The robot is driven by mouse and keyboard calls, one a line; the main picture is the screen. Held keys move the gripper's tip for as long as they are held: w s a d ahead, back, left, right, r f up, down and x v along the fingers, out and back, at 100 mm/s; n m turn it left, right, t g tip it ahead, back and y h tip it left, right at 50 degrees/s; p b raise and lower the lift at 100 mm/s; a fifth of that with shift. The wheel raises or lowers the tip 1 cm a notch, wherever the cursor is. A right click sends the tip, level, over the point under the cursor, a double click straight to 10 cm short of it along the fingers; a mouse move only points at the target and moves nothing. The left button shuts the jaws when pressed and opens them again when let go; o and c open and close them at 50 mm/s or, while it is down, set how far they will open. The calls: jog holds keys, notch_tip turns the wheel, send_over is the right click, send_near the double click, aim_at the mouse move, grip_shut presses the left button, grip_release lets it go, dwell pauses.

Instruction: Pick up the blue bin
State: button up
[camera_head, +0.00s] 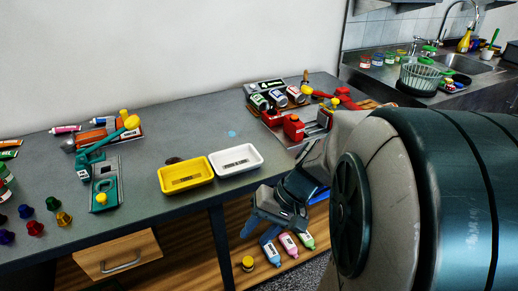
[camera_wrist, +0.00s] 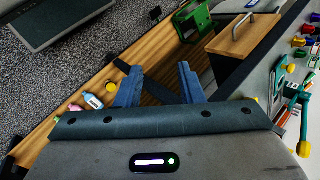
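In the head view, a small blue patch (camera_head: 319,196) shows below the table's front edge, right of my gripper. It may be the blue bin; my arm hides most of it, so I cannot tell. No blue bin is clear in the wrist view. My gripper (camera_head: 257,232) hangs in front of the table edge, with blue fingers pointing down. In the wrist view my gripper (camera_wrist: 160,70) has its fingers apart and nothing between them, over the wooden lower shelf (camera_wrist: 150,65).
A yellow tray (camera_head: 186,187) and a white tray (camera_head: 236,172) stand near the table's front edge. Several bottles (camera_head: 289,245) and a yellow item (camera_head: 248,263) are on the lower shelf. A wooden drawer (camera_head: 118,254) is at left. A green bin (camera_wrist: 195,22) shows in the wrist view.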

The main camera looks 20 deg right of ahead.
jog(key=w+d+f+m+t+y+b, duration=0.3)
jog(key=w+f+b, duration=0.15)
jog(key=f, duration=0.25)
jog(key=m+t+h+b, duration=0.8)
jog(key=m+t+b, duration=0.2)
jog(key=t+b, duration=0.35)
send_near(319, 201)
jog(key=shift+t, duration=0.35)
jog(key=shift+w+a+f+b, duration=0.1)
jog(key=shift+w+a+b, duration=0.1)
jog(key=shift+w, duration=1.85)
jog(key=shift+w+a+f+b, duration=0.1)
jog(key=shift+w+f+b, duration=0.05)
jog(key=shift+w, duration=1.9)
jog(key=shift+w+a+f+b, duration=0.1)
jog(key=shift+w+b, duration=0.1)
jog(key=shift+w, duration=1.85)
grip_shut()
